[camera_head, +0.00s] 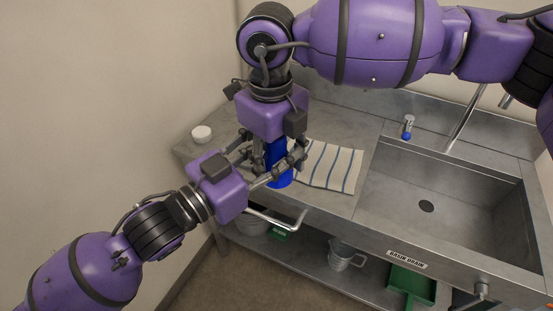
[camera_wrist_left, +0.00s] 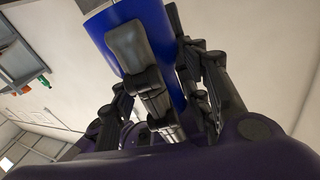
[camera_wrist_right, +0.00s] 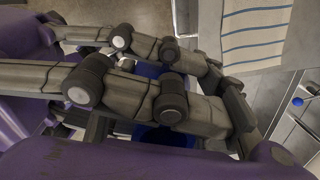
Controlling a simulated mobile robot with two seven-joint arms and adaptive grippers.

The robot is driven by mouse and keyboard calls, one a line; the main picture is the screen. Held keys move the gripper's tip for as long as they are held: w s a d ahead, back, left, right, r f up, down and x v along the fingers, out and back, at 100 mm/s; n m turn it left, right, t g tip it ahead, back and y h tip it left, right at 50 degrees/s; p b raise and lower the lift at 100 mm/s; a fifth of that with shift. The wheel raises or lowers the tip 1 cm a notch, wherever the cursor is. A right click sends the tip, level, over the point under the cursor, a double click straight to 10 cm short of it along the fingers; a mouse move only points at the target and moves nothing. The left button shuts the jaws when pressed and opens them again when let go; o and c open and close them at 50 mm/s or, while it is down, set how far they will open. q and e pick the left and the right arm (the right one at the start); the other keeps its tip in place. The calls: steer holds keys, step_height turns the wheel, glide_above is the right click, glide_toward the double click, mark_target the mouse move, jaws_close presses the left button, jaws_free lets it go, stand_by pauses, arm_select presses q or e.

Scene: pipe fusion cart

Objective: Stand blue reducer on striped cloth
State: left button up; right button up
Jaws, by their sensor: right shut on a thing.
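The blue reducer (camera_head: 277,160) is upright or nearly so, left of the striped cloth (camera_head: 333,166) near the counter's front edge. Its height above the counter is unclear. My right gripper (camera_head: 276,164) points down from above, shut on the reducer. My left gripper (camera_head: 267,153) comes from the left, with its fingers around the reducer. In the left wrist view the reducer (camera_wrist_left: 162,38) shows between these fingers; whether they press on it is unclear. In the right wrist view, fingers mostly cover the reducer (camera_wrist_right: 165,137); the cloth (camera_wrist_right: 256,30) lies flat at top right.
A small white round object (camera_head: 201,133) stands at the counter's back left. The sink (camera_head: 445,195) with faucet lies to the right. A bar handle (camera_head: 280,222) juts from the counter front. The lower shelf holds a metal jug (camera_head: 343,257) and a green tray (camera_head: 410,285).

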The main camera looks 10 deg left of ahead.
arm_select(q)
steer(key=shift+o, duration=0.9)
